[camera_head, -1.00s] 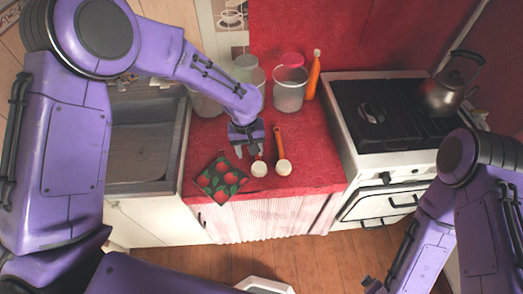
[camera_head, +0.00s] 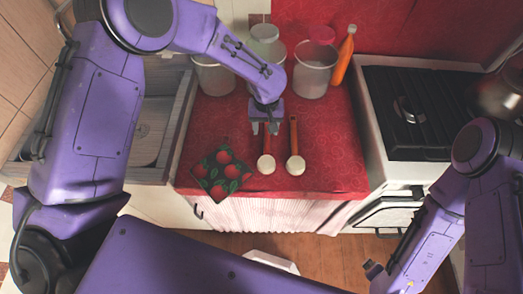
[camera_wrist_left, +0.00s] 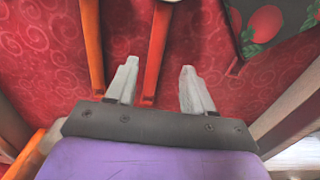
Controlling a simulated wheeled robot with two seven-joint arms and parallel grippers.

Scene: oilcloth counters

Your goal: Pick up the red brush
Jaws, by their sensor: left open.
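The red brush (camera_head: 266,164) lies on the red counter, its round whitish head toward the front edge and its red handle pointing back. My left gripper (camera_head: 265,129) is open above the handle. In the left wrist view the red handle (camera_wrist_left: 158,45) runs between the two open fingers (camera_wrist_left: 160,67), apart from both and a little nearer the left finger. The brush head is out of that view.
An orange-handled brush (camera_head: 296,165) lies close to the right of the red one, and its handle shows in the wrist view (camera_wrist_left: 90,40). A strawberry-patterned cloth (camera_head: 221,174) lies to the left. Clear containers (camera_head: 313,72) and an orange bottle (camera_head: 344,58) stand behind. A stove (camera_head: 425,120) is at right.

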